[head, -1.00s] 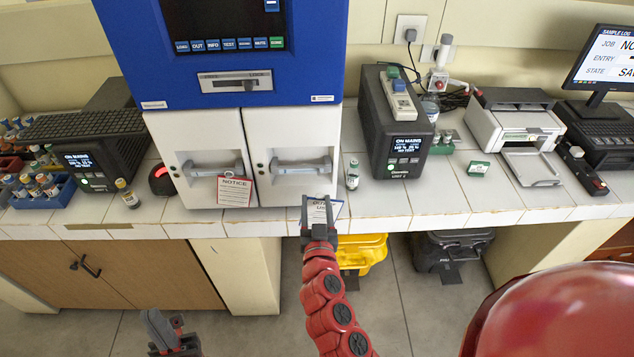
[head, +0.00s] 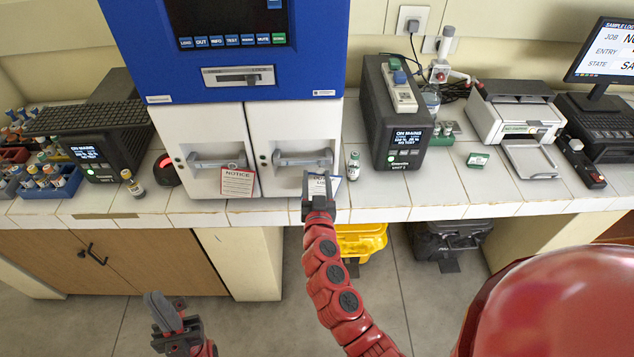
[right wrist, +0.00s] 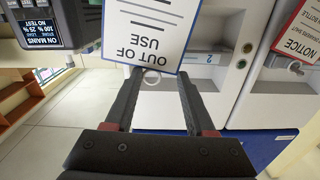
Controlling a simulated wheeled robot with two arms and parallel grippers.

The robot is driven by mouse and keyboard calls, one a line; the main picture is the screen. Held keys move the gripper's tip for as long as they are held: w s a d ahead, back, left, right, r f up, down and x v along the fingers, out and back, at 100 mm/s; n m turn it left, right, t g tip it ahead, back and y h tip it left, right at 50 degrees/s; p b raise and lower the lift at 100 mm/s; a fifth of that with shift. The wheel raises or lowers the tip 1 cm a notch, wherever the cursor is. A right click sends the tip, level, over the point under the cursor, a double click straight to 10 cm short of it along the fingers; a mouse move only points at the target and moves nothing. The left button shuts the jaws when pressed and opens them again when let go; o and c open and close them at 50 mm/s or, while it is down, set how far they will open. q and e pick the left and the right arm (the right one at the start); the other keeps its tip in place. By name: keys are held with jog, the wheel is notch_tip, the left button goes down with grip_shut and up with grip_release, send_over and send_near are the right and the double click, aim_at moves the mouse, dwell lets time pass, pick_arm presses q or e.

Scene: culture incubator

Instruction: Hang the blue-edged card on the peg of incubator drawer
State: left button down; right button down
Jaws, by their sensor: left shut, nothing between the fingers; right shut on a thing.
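The blue-edged card (right wrist: 150,30), reading OUT OF USE, is in my right gripper (right wrist: 160,78). The right wrist view shows it upside down, with a ring at its edge between the fingertips. In the head view the card (head: 335,184) is partly hidden by my right gripper (head: 318,188), in front of the right incubator drawer (head: 290,130). This drawer, marked 2, also shows behind the card in the right wrist view (right wrist: 230,90). I cannot make out its peg clearly. My left gripper (head: 165,312) is shut and empty, low in front of the counter.
A red-edged NOTICE card (head: 238,183) hangs on the left drawer (head: 205,135). A small vial (head: 353,166) stands on the counter right of the incubator, near a black power unit (head: 400,115). The counter's front edge (head: 400,213) lies below the drawers.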

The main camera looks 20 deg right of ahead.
aim_at(316, 175)
jog(key=shift+p+x, duration=0.45)
jog(key=shift+x, duration=0.7)
jog(key=shift+w+d+f+b, duration=0.2)
jog(key=shift+f+b, duration=0.15)
jog(key=shift+b, duration=0.15)
jog(key=shift+w+b, duration=0.45)
jog(key=shift+b, duration=0.2)
jog(key=shift+c, duration=0.8)
grip_release()
